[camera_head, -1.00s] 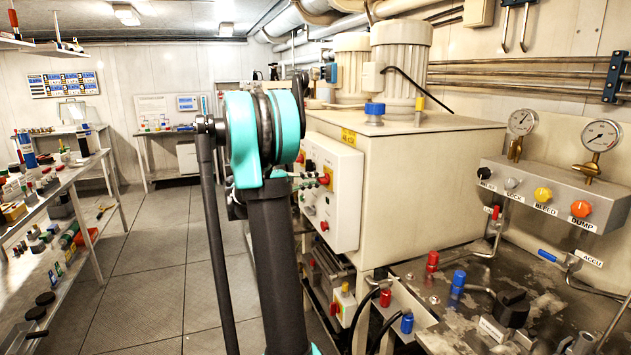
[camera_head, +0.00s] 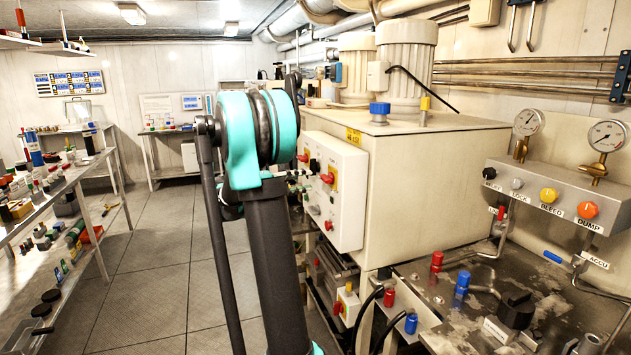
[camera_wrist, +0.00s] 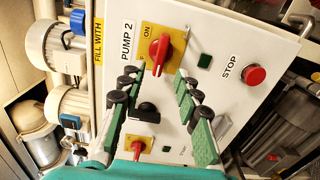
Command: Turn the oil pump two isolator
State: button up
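The oil pump two isolator is a red rotary handle on a yellow plate (camera_wrist: 163,49), beside the PUMP 2 label in the wrist view. It also shows on the right of the white control panel in the head view (camera_head: 328,178). In the wrist view the handle lies across the plate, lengthwise with the fingers. My gripper (camera_wrist: 158,84) is open, its green-padded fingers pointing at the panel. Its fingertips lie to either side of the handle's lower end in the picture. The gap between the fingers looks empty; I cannot tell whether they touch the handle. In the head view my arm hides most of the gripper.
A red STOP button (camera_wrist: 254,74), a black knob (camera_wrist: 146,110) and a second red isolator (camera_wrist: 137,146) share the panel. A large cream tank (camera_head: 430,185) stands behind it. A shelf (camera_head: 70,180) with small items runs along the left; the floor between is clear.

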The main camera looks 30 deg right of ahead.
jog(key=v, duration=0.6)
jog(key=shift+f, duration=0.1)
dwell(0.3)
jog(key=s+a+f+n+t+y, duration=0.1)
jog(key=s+a+f+t+y, duration=0.15)
jog(key=s+f+y, duration=0.4)
jog(key=s+a+f+n+t+y, duration=0.1)
jog(key=s+a+f+n+t, duration=0.2)
jog(key=f, duration=0.6)
jog(key=s+a+f+t+y, duration=0.1)
jog(key=s+a+f+y, duration=0.4)
jog(key=a, duration=0.4)
jog(key=s+a+f+m+t+y, duration=0.1)
jog(key=s+a+f+y, duration=0.4)
jog(key=s+a+f, duration=0.3)
jog(key=shift+a+t, duration=0.35)
jog(key=shift+a, duration=0.8)
